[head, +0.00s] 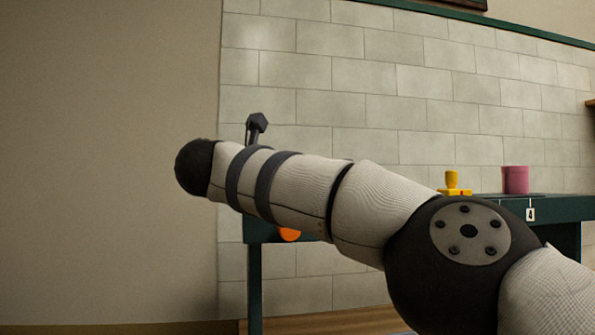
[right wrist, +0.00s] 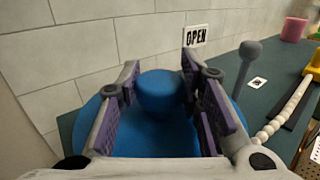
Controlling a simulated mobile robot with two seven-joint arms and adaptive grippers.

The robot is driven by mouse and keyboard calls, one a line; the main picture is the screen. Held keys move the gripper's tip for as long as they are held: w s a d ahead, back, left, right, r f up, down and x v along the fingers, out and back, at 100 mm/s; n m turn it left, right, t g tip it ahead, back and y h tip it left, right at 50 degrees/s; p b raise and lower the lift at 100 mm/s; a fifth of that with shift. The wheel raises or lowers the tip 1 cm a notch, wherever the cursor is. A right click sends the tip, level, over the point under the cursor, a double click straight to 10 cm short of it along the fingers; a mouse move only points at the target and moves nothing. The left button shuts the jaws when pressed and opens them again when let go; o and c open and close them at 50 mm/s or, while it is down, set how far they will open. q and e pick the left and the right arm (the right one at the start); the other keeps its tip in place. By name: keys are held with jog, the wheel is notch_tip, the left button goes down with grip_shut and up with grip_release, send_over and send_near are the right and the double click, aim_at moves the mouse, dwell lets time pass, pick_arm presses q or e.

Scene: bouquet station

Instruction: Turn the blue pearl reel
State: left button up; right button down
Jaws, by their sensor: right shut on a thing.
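The blue pearl reel (right wrist: 160,137) lies on the green table in the right wrist view, a wide blue disc with a round blue knob (right wrist: 160,90) in its middle. My right gripper (right wrist: 162,78) has its purple-padded fingers on either side of the knob and is shut on it. A string of white pearls (right wrist: 290,108) lies to the right of the reel. In the head view my right arm crosses the picture and hides the reel and gripper. My left gripper is in neither view.
The green table (head: 560,208) holds a pink pot (head: 515,180) and a yellow object (head: 452,184). A tiled wall (head: 420,110) closes off the back.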

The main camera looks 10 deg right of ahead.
dwell(0.4)
jog(key=c, duration=1.1)
grip_release()
jog(key=v, duration=1.2)
jog(key=shift+a, duration=0.1)
